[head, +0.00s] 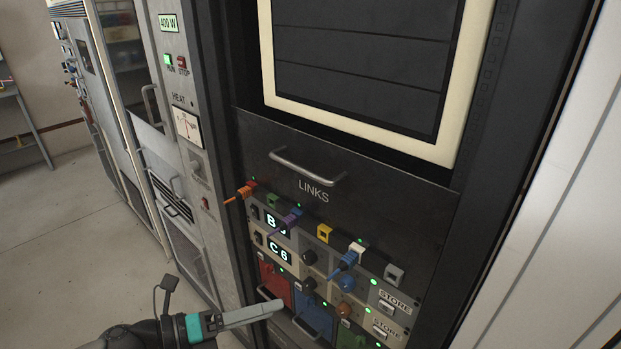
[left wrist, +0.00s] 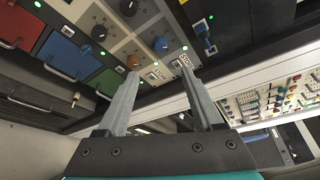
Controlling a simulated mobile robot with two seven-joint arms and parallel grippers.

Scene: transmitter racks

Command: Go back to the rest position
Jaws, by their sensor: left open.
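My left gripper (head: 270,309) is low in the head view, in front of the lower part of the links rack. The left wrist view shows its two fingers (left wrist: 157,85) spread apart with nothing between them. The links panel (head: 225,142) carries a row of sockets with orange, purple and blue plugs. Below it are displays reading B and C 6, knobs and STORE buttons. A red module (head: 275,281) and a blue module (head: 312,314) sit close by the fingers. I cannot tell from the head view whether the fingers touch them. My right gripper is not in view.
Grey cabinets with a meter (head: 188,127) and handles stand to the left. Open floor (head: 90,225) lies at the left. A pale panel (head: 550,210) stands at the right. The left wrist view also shows a board of coloured parts (left wrist: 268,100).

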